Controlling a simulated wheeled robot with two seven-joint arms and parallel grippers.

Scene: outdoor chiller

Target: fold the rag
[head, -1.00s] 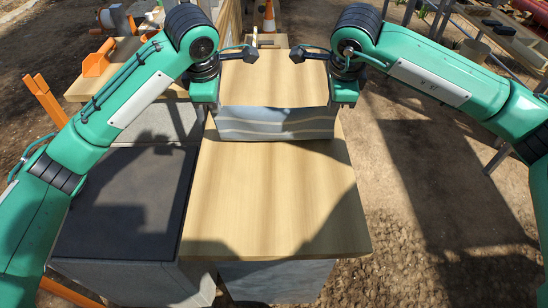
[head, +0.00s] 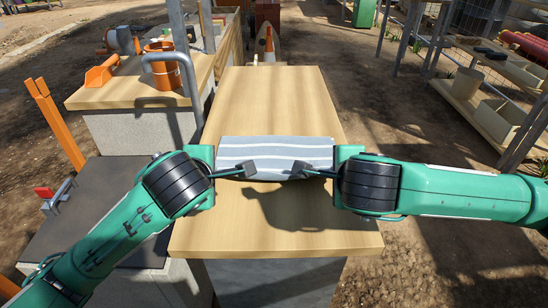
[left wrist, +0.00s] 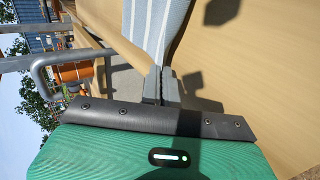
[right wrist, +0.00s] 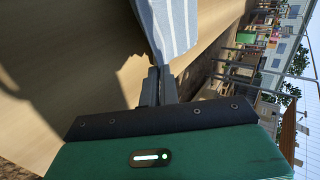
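The rag (head: 277,150) is blue-grey with white stripes. In the head view it spans the gap between my two grippers above the middle of the wooden table. My left gripper (head: 243,168) is at its left near corner; in the left wrist view its fingers (left wrist: 161,70) are closed on a gathered bit of the rag (left wrist: 155,25). My right gripper (head: 307,168) is at the right near corner; in the right wrist view its fingers (right wrist: 158,70) are closed on the rag (right wrist: 170,25). Whether the rag's far part touches the table is unclear.
The wooden table top (head: 270,100) is bare beyond the rag and in front of it. A grey tap (head: 172,70) and an orange pot (head: 162,60) stand on the left counter. A dark slab (head: 110,200) lies lower left. Shelves (head: 490,90) stand far right.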

